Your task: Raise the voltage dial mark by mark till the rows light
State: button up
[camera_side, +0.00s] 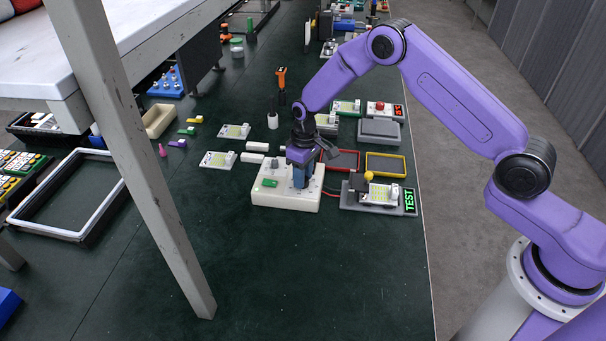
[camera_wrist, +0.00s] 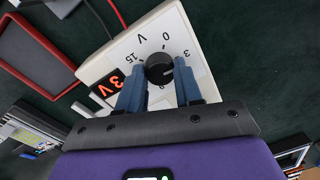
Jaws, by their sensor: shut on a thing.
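The voltage dial is a black knob (camera_wrist: 159,70) on a cream supply box (camera_wrist: 185,30), which also shows in the side view (camera_side: 285,201). Numbers ring the knob, 0, 3 and 15 among them. Its pale mark points about at the 3, and the red display (camera_wrist: 104,88) reads 3V. My gripper (camera_wrist: 161,68) is shut on the knob, one blue finger on each side; in the side view it (camera_side: 302,184) points down onto the box and hides the knob. The test stand (camera_side: 347,207) holds a pale board (camera_side: 378,194) beside a green TEST sign (camera_side: 410,200); lit rows cannot be made out.
A yellow-topped lever (camera_side: 369,176) rises at the stand. Behind are a red frame tray (camera_side: 347,153), a yellow frame tray (camera_side: 404,165) and a grey block (camera_side: 379,131). White tubes (camera_side: 257,147) lie behind the box. The dark bench in front (camera_side: 300,270) is clear.

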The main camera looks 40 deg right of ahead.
dwell(0.4)
jog(key=o, duration=1)
jog(key=shift+o, duration=0.2)
notch_tip(320, 180, up, 18)
jog(key=shift+w+d+f, duration=0.15)
jog(key=shift+d+f, duration=0.1)
jog(key=shift+d, duration=0.2)
